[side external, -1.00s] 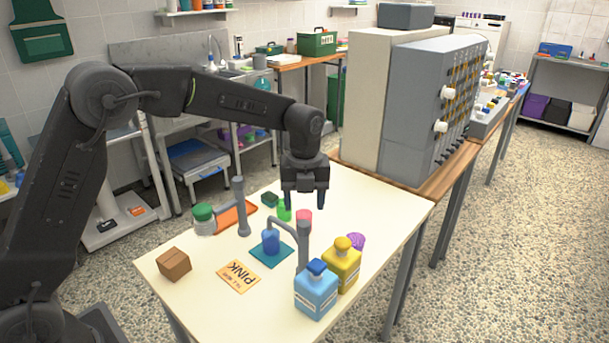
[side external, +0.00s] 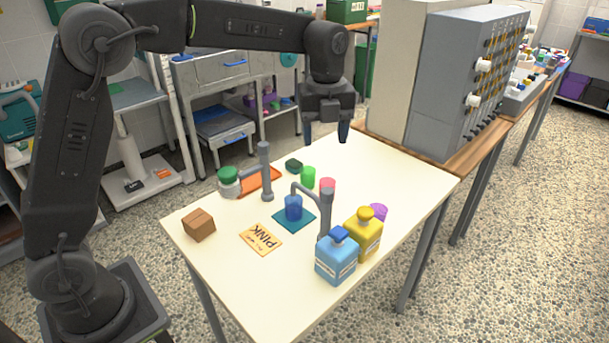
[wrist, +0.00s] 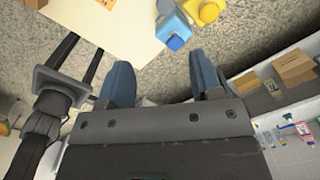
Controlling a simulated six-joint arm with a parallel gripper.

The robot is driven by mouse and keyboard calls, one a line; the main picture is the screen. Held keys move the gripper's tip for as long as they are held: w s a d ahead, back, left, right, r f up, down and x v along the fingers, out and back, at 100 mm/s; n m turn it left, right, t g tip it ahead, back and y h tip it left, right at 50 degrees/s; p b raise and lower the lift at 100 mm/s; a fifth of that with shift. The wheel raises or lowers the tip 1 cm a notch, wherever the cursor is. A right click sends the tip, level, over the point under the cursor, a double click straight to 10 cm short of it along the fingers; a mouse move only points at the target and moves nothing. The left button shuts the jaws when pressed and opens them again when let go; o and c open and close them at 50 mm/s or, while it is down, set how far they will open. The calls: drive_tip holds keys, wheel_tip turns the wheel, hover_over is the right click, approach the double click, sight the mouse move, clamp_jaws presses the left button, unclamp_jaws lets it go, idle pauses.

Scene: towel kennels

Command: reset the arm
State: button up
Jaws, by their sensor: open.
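My gripper (side external: 327,132) hangs above the far part of the cream table (side external: 390,180) in the side view, fingers pointing down, open and empty. In the wrist view my gripper (wrist: 160,85) also shows open, with nothing between the fingers. No object touches it. The cream table's edge (wrist: 110,45) shows at the upper left of the wrist view, with a blue bottle (wrist: 174,30) and a yellow bottle (wrist: 204,8) at the top.
A large grey cabinet (side external: 450,80) stands behind at the right.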

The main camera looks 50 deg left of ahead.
drive_tip(key=s+a+r+n+t, duration=0.2)
drive_tip(key=s+r+n, duration=0.3)
drive_tip(key=s+n, duration=0.3)
drive_tip(key=s+f+n+t, duration=0.1)
drive_tip(key=s+f+n, duration=0.1)
drive_tip(key=s+n, duration=0.6)
drive_tip(key=s+a+f+n+t, duration=0.1)
drive_tip(key=s+f+n+t, duration=0.1)
drive_tip(key=s+n, duration=0.7)
drive_tip(key=shift+s+a, duration=0.25)
drive_tip(key=shift+s, duration=0.6)
